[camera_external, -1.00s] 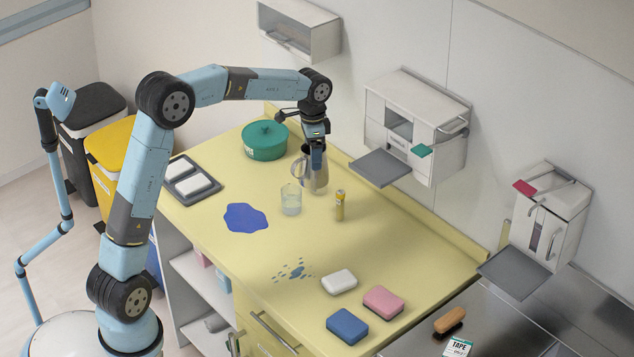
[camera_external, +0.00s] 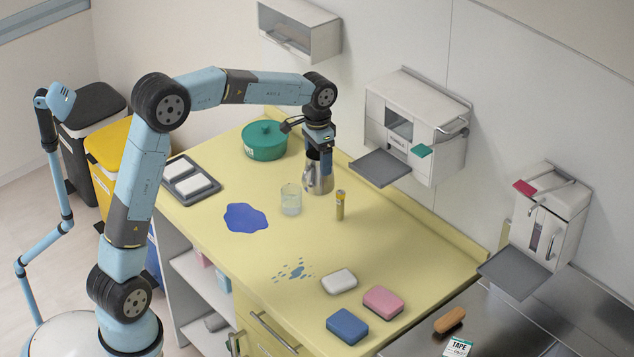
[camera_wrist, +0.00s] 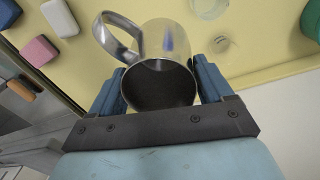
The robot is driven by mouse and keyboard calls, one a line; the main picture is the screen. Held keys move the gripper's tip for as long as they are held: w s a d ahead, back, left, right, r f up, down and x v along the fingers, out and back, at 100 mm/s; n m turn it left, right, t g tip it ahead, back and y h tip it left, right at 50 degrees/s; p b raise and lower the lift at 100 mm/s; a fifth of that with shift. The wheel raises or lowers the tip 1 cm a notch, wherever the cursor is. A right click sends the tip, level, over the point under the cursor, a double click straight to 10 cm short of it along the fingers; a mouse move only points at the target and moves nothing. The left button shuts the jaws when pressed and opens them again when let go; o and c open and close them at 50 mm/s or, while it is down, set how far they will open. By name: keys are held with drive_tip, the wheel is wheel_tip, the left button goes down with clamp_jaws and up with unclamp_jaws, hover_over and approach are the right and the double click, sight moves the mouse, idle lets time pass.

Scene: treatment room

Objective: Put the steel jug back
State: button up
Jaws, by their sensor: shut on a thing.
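The steel jug (camera_external: 317,181) is upright at the back of the yellow counter, beside the glass beaker and behind the small yellow bottle. In the wrist view the jug (camera_wrist: 166,50) sits between both blue fingers, with its open mouth toward the camera and its handle to the upper left. My gripper (camera_external: 319,154) is above it, pointing down, shut on the jug's upper body. The inside of the jug looks dark. I cannot tell whether its base touches the counter.
A glass beaker (camera_external: 291,199) and a yellow bottle (camera_external: 340,205) stand close by. A green pot (camera_external: 265,142) is behind left. A cabinet with a lowered grey flap (camera_external: 380,168) is at the right.

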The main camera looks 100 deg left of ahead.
drive_tip(key=shift+s+d+r+m, duration=0.15)
drive_tip(key=shift+s+d+m, duration=0.3)
drive_tip(key=shift+d+m, duration=0.2)
drive_tip(key=s+d+f+m, duration=0.1)
drive_tip(key=s+d+m, duration=1.55)
drive_tip(key=m, duration=0.45)
drive_tip(key=shift+g, duration=0.3)
drive_tip(key=shift+w+a+f, duration=1.1)
drive_tip(key=shift+w+f, duration=0.95)
drive_tip(key=shift+f, duration=0.15)
drive_tip(key=shift+w+a+f, duration=1.05)
drive_tip(key=shift+w+f, duration=0.95)
drive_tip(key=shift+f, duration=0.25)
drive_tip(key=shift+w+a+f, duration=1.1)
drive_tip(key=shift+w+f, duration=0.95)
drive_tip(key=shift+f, duration=0.15)
drive_tip(key=o, duration=1.7)
drive_tip(key=shift+f, duration=0.1)
drive_tip(key=shift+c, duration=0.2)
